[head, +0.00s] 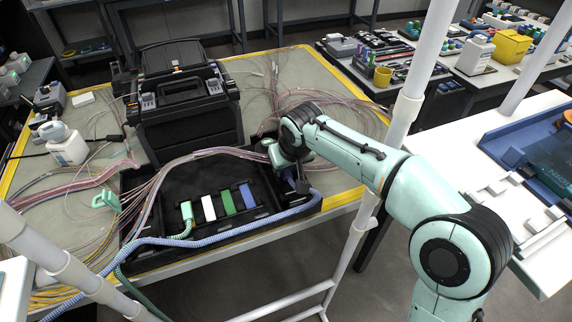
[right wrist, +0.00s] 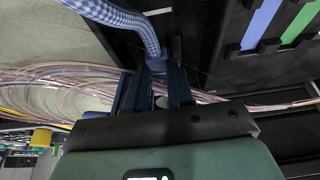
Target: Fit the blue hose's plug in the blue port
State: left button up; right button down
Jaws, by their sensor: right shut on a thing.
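The blue hose (head: 205,242) runs from the lower left along the front of the black tray to my right gripper. In the right wrist view the checkered hose (right wrist: 140,22) ends in a blue plug (right wrist: 156,66) between my fingers. My right gripper (head: 302,186) is shut on this plug at the tray's right side; its fingers also show in the right wrist view (right wrist: 153,88). The blue port (head: 247,196) is the rightmost coloured strip in the tray, left of the gripper and apart from the plug. My left gripper is not in view.
The black tray (head: 160,183) also holds green (head: 228,203), white (head: 209,208) and another green strip, where a green hose (head: 183,232) ends. A black machine (head: 185,100) stands behind. Thin cables (head: 335,100) spread around it. A pale green piece (head: 105,199) lies left.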

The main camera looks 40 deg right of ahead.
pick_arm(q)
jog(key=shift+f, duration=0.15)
pick_arm(e)
jog(key=shift+f, duration=0.5)
dwell(0.4)
jog(key=c, duration=0.9)
grip_release()
jog(key=shift+s+a, duration=0.1)
jog(key=shift+f, duration=0.15)
jog(key=shift+s+r, duration=0.2)
jog(key=shift+r, duration=0.2)
pick_arm(q)
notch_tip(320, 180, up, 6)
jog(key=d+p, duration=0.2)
jog(key=p, duration=0.2)
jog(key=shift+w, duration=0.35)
pick_arm(e)
jog(key=v, duration=1.3)
jog(key=shift+w+r, duration=0.2)
